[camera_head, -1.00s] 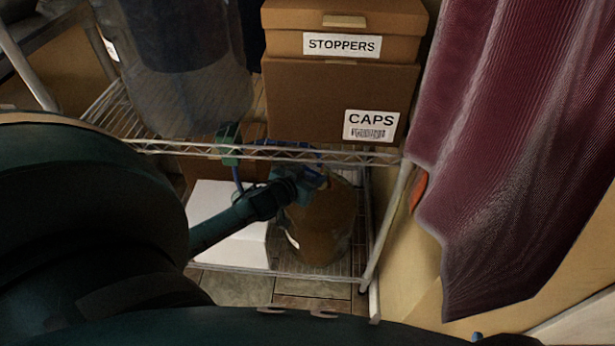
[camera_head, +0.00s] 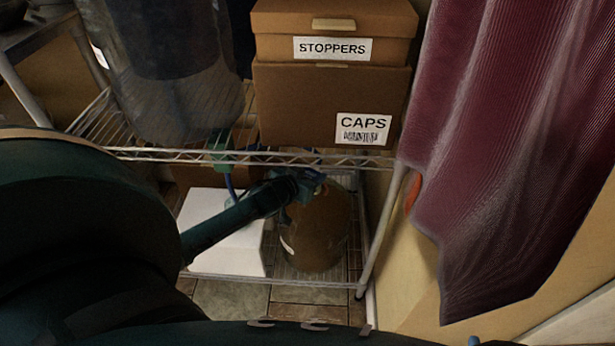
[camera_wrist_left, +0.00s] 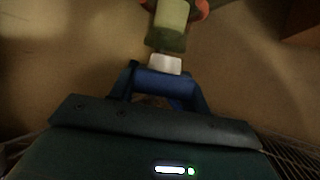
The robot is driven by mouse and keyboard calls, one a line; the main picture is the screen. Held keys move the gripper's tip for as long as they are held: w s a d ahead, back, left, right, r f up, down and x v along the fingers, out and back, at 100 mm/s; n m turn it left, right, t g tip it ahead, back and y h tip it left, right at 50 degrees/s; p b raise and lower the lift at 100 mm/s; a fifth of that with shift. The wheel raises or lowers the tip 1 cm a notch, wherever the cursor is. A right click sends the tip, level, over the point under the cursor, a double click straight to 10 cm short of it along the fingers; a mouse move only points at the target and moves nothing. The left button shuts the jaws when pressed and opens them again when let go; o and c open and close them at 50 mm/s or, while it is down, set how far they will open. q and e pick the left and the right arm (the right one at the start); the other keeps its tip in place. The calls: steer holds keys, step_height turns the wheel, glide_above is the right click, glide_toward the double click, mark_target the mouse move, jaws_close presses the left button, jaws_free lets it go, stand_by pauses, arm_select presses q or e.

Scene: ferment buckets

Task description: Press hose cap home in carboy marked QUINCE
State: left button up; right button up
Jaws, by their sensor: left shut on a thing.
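A brown carboy (camera_head: 322,235) stands on the lower wire shelf in the head view, below the cardboard boxes. A pale label edge shows on its left side, but I cannot read a name. My left gripper (camera_head: 312,184) is over the carboy's top and hides its mouth. In the left wrist view, the blue fingers of my left gripper (camera_wrist_left: 165,75) are shut on a small white piece, probably the hose cap (camera_wrist_left: 165,63). A green piece with orange-red sides lies just beyond it. I cannot tell how the cap sits in the carboy. My right gripper is not in view.
A white box (camera_head: 222,235) stands left of the carboy. The shelf's front rail (camera_head: 250,157) runs above my forearm, under the CAPS box (camera_head: 330,105) and STOPPERS box (camera_head: 335,30). A dark red curtain (camera_head: 510,150) hangs at the right.

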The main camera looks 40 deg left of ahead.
mark_target(313, 170)
arm_select(q)
steer(key=shift+w, duration=0.95)
steer(key=shift+w+f+b, duration=0.1)
steer(key=shift+w+b, duration=0.1)
steer(key=shift+b, duration=0.15)
steer(key=shift+w, duration=0.45)
steer(key=shift+f, duration=1.05)
stand_by(2.2)
steer(key=shift+s+f, duration=0.1)
steer(key=shift+f, duration=0.15)
stand_by(1.4)
steer(key=shift+r+p, duration=0.15)
steer(key=shift+p, duration=0.2)
stand_by(0.6)
steer(key=o, duration=1.1)
steer(key=shift+r, duration=0.1)
